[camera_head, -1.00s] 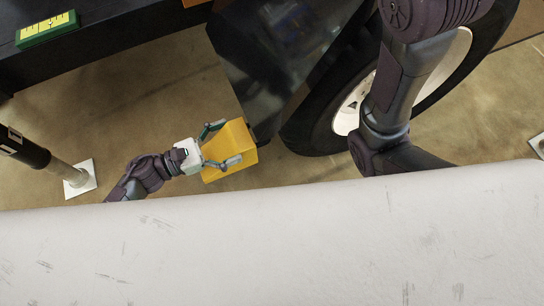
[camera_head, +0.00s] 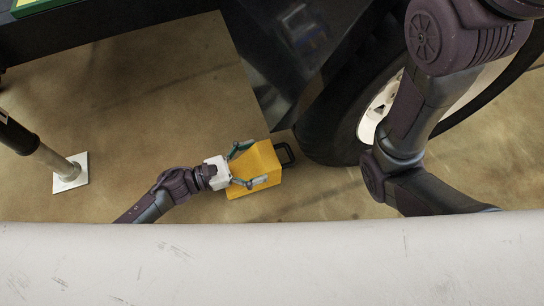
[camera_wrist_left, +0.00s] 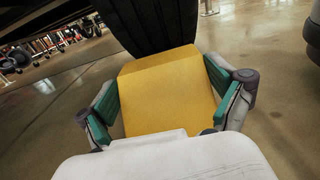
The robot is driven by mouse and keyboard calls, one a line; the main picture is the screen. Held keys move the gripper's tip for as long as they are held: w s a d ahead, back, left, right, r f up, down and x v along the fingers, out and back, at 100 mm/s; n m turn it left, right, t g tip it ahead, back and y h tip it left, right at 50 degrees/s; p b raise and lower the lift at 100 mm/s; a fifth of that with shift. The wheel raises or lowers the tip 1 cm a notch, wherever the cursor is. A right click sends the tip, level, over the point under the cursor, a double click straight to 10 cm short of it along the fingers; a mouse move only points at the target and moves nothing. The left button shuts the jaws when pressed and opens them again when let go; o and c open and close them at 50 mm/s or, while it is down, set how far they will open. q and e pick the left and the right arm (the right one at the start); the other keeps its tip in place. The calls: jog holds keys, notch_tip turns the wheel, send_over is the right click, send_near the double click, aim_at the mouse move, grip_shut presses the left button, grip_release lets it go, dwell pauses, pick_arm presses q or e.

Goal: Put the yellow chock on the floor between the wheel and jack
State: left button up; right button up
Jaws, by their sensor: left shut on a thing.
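The yellow chock (camera_head: 256,172) is held in my left gripper (camera_head: 246,166), with its black handle pointing toward the wheel (camera_head: 337,132). In the left wrist view the chock (camera_wrist_left: 168,92) sits between the teal finger pads of my left gripper (camera_wrist_left: 165,105), and the dark tyre (camera_wrist_left: 152,22) is just beyond it. The jack (camera_head: 62,165), a post on a square white foot, stands on the floor at the left. The chock is between the jack and the wheel, closer to the wheel. I cannot tell whether it touches the floor. My right gripper is hidden or out of view.
A dark glossy panel (camera_head: 285,45) hangs above and beside the chock, in front of the tyre. My other arm crosses over the wheel. A white surface (camera_head: 270,265) fills the bottom of the head view. The brown floor (camera_head: 130,150) between jack and chock is clear.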

aim_at(273, 153)
pick_arm(q)
jog(key=x, duration=0.4)
jog(key=shift+w+d+r, duration=0.15)
jog(key=shift+d, duration=0.15)
jog(key=shift+a+f+b, duration=0.1)
jog(key=shift+f+b, duration=0.35)
jog(key=shift+f, duration=0.3)
jog(key=o, duration=1.5)
jog(key=shift+f, duration=0.15)
jog(key=shift+c, duration=0.2)
